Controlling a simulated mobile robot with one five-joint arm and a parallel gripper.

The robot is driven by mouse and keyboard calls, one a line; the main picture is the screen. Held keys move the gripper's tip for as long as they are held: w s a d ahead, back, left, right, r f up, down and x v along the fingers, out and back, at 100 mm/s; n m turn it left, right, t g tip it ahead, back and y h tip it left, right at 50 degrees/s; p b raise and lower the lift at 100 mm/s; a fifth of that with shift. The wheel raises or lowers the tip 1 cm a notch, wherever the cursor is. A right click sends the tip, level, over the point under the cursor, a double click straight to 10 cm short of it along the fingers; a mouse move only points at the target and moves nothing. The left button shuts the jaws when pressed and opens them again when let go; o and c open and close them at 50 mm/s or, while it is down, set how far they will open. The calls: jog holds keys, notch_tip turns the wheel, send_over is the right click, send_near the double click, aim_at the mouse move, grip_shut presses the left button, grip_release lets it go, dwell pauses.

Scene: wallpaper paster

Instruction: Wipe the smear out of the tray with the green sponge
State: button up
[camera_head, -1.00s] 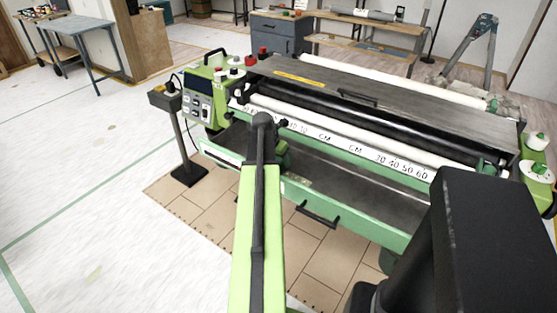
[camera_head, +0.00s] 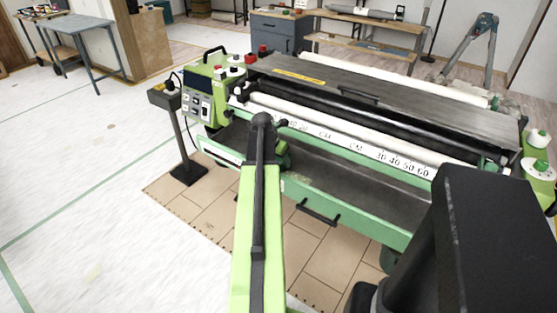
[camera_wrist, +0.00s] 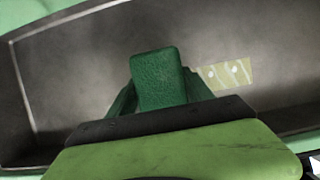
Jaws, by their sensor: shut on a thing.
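The green sponge (camera_wrist: 157,80) is upright in the middle of the wrist view, held between the dark green fingers of my gripper (camera_wrist: 162,92), which is shut on it. The smear (camera_wrist: 228,74) is a pale yellow-green patch with white spots on the tray floor, just right of the sponge in that view. The grey metal tray (camera_wrist: 60,85) spans the wrist view. In the head view the tray (camera_head: 350,185) runs along the front of the green machine. My gripper (camera_head: 278,152) is at its left part there, mostly hidden by my arm. I cannot tell whether the sponge touches the tray floor.
The machine's white roller and centimetre scale (camera_head: 340,142) lie just behind the tray. A green control box (camera_head: 205,92) stands at its left end. A post with a small box (camera_head: 178,130) stands left of it. A black handle (camera_head: 317,212) sticks out in front. Open floor lies left.

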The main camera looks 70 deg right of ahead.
aim_at(296, 173)
jog(key=shift+f+b, duration=0.8)
jog(key=shift+b, duration=0.05)
dwell(1.1)
jog(key=shift+r, duration=0.15)
dwell(0.8)
jog(key=shift+s, duration=0.15)
jog(key=shift+s+a, duration=0.2)
jog(key=shift+s, duration=0.35)
jog(key=shift+s+a, duration=0.15)
jog(key=shift+s, duration=0.4)
jog(key=shift+w+d, duration=0.1)
jog(key=shift+s+a+p, duration=0.15)
jog(key=shift+s+a, duration=0.1)
jog(key=shift+s, duration=0.65)
jog(key=shift+s+a+p, duration=0.15)
jog(key=shift+s+a, duration=0.05)
jog(key=shift+s, duration=0.65)
jog(key=shift+s+a, duration=0.2)
jog(key=shift+s, duration=0.4)
